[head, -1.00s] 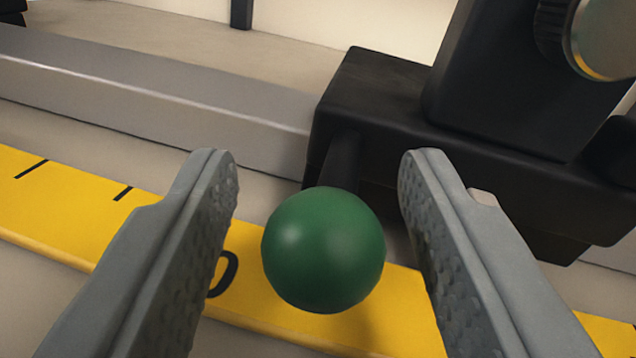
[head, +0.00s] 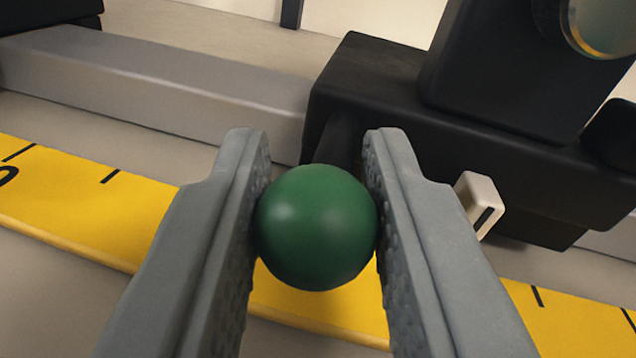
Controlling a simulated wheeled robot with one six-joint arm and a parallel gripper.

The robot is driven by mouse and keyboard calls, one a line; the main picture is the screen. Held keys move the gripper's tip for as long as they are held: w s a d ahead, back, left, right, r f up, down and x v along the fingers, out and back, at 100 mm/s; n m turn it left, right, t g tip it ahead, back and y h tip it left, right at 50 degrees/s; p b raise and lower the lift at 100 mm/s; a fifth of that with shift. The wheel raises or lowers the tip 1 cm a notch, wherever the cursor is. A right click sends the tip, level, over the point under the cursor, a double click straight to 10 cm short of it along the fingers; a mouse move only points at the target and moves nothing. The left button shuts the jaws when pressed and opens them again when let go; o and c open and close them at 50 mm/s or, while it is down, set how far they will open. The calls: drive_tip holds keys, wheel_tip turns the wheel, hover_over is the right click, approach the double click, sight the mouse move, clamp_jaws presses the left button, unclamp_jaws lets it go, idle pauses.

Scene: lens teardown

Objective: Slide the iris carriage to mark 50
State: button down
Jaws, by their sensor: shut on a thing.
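The iris carriage is a black block (head: 400,105) on a grey rail, at the right of the head view. A dark stem on its near side bears a green ball knob (head: 317,228). My gripper (head: 318,165) is shut on the green knob, one finger touching each side. A cream pointer (head: 480,203) with a dark line sticks out of the carriage, right of my gripper. The yellow scale (head: 80,215) runs along the front of the rail. One digit, a 0, shows at its left edge. The number by the pointer is hidden or out of view.
The grey rail (head: 150,85) is clear between the carriage and another black block (head: 45,12) at the far left. A round lens-like part (head: 600,22) stands above the carriage at the upper right. A thin dark post (head: 291,12) stands behind the rail.

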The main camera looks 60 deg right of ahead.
drive_tip(key=c, duration=1.2)
unclamp_jaws()
drive_tip(key=shift+a, duration=0.15)
drive_tip(key=v, duration=1.7)
drive_tip(key=shift+s+a, duration=0.1)
